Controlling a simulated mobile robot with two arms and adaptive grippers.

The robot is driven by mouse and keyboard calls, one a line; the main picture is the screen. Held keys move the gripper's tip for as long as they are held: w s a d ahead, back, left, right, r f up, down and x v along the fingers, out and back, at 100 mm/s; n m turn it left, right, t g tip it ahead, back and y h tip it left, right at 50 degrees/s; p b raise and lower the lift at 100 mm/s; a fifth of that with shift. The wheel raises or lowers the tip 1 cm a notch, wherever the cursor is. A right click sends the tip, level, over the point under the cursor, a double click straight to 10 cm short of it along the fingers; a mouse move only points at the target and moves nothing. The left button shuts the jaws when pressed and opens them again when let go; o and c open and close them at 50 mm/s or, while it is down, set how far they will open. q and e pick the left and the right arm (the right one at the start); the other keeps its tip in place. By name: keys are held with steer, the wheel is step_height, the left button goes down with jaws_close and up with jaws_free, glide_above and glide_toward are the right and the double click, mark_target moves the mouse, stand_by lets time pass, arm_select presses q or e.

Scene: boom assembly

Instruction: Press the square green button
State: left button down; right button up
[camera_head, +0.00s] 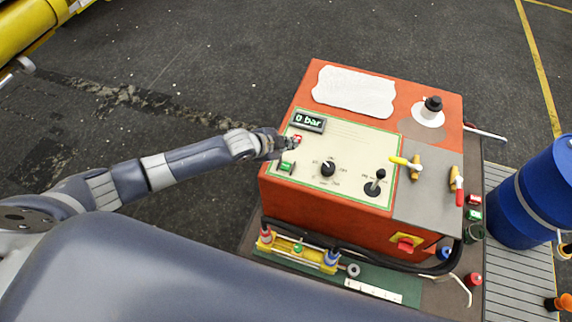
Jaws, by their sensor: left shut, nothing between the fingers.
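The square green button (287,166) is at the lower left of the cream control panel (345,148), on top of an orange-red machine (327,216). My left gripper (290,143) is shut and empty. In the head view it is just above the green button, beside a small red button (297,138) that it partly covers. I cannot tell whether its fingertips touch the panel. The green button is in plain view. My right gripper is not in view.
A "0 bar" display (308,121), a black knob (328,169) and a black lever (375,183) are on the panel. A blue barrel (535,195) is at the far right. Dark floor lies left of the machine.

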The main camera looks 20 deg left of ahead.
arm_select(q)
steer(key=b, duration=0.7)
glide_above(287, 167)
step_height(287, 167, down, 8)
steer(key=shift+d+r, duration=0.1)
steer(key=shift+r, duration=0.15)
steer(key=shift+f+b, duration=0.35)
steer(key=shift+f, duration=0.3)
steer(key=shift+f, duration=0.1)
steer(key=shift+f, duration=0.25)
steer(key=shift+s+f+b, duration=0.1)
steer(key=shift+f+b, duration=0.4)
steer(key=shift+f, duration=0.1)
stand_by(0.9)
steer(key=shift+r, duration=0.1)
steer(key=shift+r+p, duration=0.9)
steer(key=shift+p, duration=0.05)
